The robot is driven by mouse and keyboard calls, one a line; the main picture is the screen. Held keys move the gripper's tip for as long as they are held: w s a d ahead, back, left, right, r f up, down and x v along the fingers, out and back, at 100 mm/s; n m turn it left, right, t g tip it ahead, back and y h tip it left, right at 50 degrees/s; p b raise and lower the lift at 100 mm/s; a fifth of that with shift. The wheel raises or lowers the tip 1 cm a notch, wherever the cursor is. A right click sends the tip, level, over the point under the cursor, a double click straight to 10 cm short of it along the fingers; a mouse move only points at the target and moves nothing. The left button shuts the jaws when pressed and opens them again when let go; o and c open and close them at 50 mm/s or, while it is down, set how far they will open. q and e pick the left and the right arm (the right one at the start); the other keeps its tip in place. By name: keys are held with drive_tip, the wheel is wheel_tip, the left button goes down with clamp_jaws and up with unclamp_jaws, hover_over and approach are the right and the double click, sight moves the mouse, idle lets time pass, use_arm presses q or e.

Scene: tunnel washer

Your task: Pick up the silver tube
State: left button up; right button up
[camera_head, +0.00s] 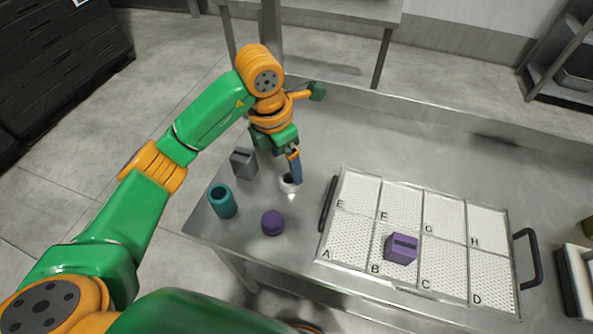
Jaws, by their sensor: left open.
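A small bright silver piece (287,186), which looks like the silver tube, stands on the metal table left of the tray. My left gripper (293,178) points down right at it, with the jaws open. The fingers cover part of the piece, and I cannot tell whether they touch it or stand around it. My right gripper is not in view.
A grey block (243,163), a teal tube (222,201) and a purple round piece (272,222) stand close by on the table (420,140). A tray (342,232) with lettered compartments lies to the right, with a purple block (401,248) in compartment B. The table behind the tray is clear.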

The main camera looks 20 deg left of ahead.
sight(290, 182)
use_arm(q)
drive_tip(key=shift+s+d+f+p, duration=0.25)
drive_tip(key=shift+s+f+p, duration=0.3)
drive_tip(key=shift+s+f, duration=0.2)
drive_tip(key=f, duration=0.3)
drive_tip(key=shift+w, duration=0.4)
drive_tip(key=shift+w+f, duration=0.25)
drive_tip(key=shift+f, duration=0.05)
drive_tip(key=shift+w, duration=0.1)
drive_tip(key=shift+s+r, duration=0.1)
drive_tip(key=shift+s, duration=0.1)
drive_tip(key=c, duration=0.9)
clamp_jaws()
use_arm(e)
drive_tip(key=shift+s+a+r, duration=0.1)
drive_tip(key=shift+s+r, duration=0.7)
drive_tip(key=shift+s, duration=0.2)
use_arm(q)
drive_tip(key=shift+w+r, duration=0.1)
